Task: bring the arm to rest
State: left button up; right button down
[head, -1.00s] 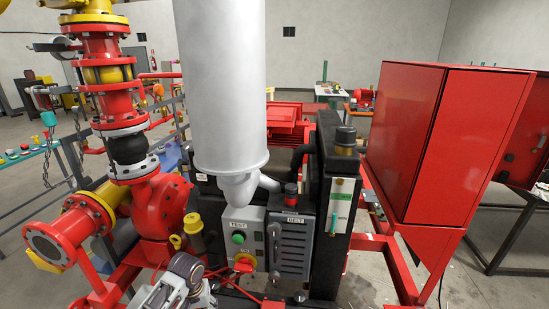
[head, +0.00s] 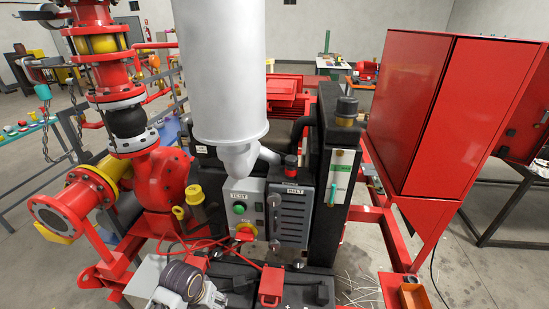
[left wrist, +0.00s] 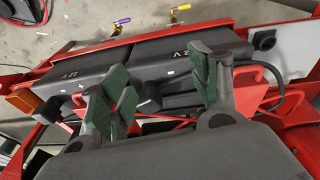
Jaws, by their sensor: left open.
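My left arm (head: 186,284) shows at the bottom of the head view, left of centre, in front of the pump skid. Its fingers are not clearly seen there. In the left wrist view my left gripper (left wrist: 160,95) has its green-padded fingers spread wide, with nothing between them. Beyond and below the fingers lie two dark battery boxes (left wrist: 178,45) marked 12 V, in a red frame. I cannot tell whether the fingers touch anything, but they appear to be above the batteries. My right gripper is in neither view.
A control panel with a green TEST button (head: 239,208) and a BELT plate (head: 292,215) stands behind my arm. A red flanged pipe (head: 57,213) is at left. A red cabinet (head: 425,115) is at right. Red cables (head: 195,246) run across the skid front. Bare floor shows at lower right.

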pick_arm(q)
jog(key=shift+s+a+r+m+t, duration=0.75)
jog(key=shift+s+a+r, duration=0.65)
jog(key=shift+s+r, duration=1.8)
jog(key=s+f+g+b, duration=0.1)
jog(key=s+f, duration=0.1)
jog(key=f, duration=1.6)
jog(key=s+f+b, duration=0.1)
jog(key=s+f, duration=0.1)
jog(key=f, duration=1.6)
jog(key=s+a+f+b, duration=0.1)
jog(key=s+a+f, duration=0.1)
jog(key=s+f, duration=0.9)
jog(key=s+a+f+g+b, duration=0.1)
jog(key=s+a+f, duration=0.1)
jog(key=s+f, duration=0.9)
jog(key=shift+f+y, duration=0.15)
jog(key=shift+y, duration=0.25)
jog(key=shift+g, duration=0.25)
